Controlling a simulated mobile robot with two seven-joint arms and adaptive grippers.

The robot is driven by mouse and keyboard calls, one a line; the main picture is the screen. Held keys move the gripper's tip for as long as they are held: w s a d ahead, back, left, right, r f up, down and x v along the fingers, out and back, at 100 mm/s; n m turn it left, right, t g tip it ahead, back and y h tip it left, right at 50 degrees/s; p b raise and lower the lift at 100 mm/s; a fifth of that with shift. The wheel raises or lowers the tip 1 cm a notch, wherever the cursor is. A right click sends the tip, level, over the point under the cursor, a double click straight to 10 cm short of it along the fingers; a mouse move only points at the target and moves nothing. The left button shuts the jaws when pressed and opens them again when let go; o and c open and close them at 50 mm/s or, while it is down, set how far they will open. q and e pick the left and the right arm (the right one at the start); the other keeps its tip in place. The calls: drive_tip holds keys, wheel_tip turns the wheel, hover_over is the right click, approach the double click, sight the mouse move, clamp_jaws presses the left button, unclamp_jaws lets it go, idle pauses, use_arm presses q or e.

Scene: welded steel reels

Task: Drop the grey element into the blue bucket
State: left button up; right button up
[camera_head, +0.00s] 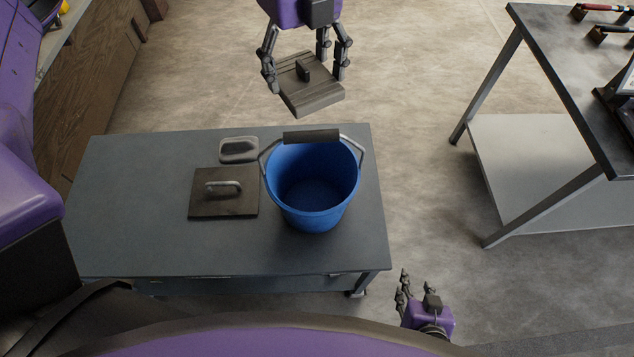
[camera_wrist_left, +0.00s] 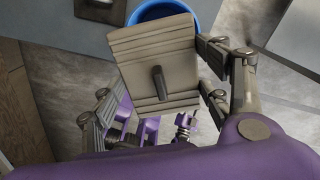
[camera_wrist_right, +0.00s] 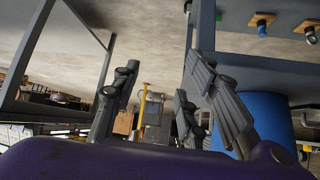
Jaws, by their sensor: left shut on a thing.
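The grey element (camera_head: 310,95), a ribbed square plate with a short dark peg, is held by my left gripper (camera_head: 305,65). The plate also shows in the left wrist view (camera_wrist_left: 150,50) with the gripper's fingers around it. In the head view it appears beyond the table's far edge, above and apart from the bucket. The blue bucket (camera_head: 313,205) stands upright on the table's right part, its black-gripped handle raised at the far rim. Its visible inside looks empty. Part of its rim shows behind the plate (camera_wrist_left: 160,10). My right gripper (camera_head: 408,288) is open and empty, near the table's front right corner.
The dark table (camera_head: 130,210) carries a square plate with a metal handle (camera_head: 215,205) and a smaller grey trowel-like piece (camera_head: 238,150), both left of the bucket. A second table (camera_head: 560,70) with a lower shelf stands at the right. Bare floor lies between the tables.

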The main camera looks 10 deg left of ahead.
use_arm(q)
wheel_tip(320, 180, down, 6)
drive_tip(key=b, duration=0.3)
drive_tip(key=shift+s+a, duration=0.1)
drive_tip(key=shift+a, duration=0.05)
drive_tip(key=o, duration=1.2)
drive_tip(key=shift+c, duration=0.2)
drive_tip(key=shift+o, duration=0.4)
use_arm(e)
drive_tip(key=shift+s+d+f, duration=0.25)
drive_tip(key=shift+s+f, duration=0.35)
drive_tip(key=shift+f, duration=0.25)
drive_tip(key=shift+s+d+f, duration=0.25)
drive_tip(key=shift+s+f, duration=0.35)
drive_tip(key=shift+f, duration=0.25)
use_arm(q)
wheel_tip(320, 180, up, 12)
drive_tip(key=shift+r, duration=0.1)
use_arm(e)
drive_tip(key=shift+w+a+r, duration=0.1)
drive_tip(key=shift+w, duration=0.05)
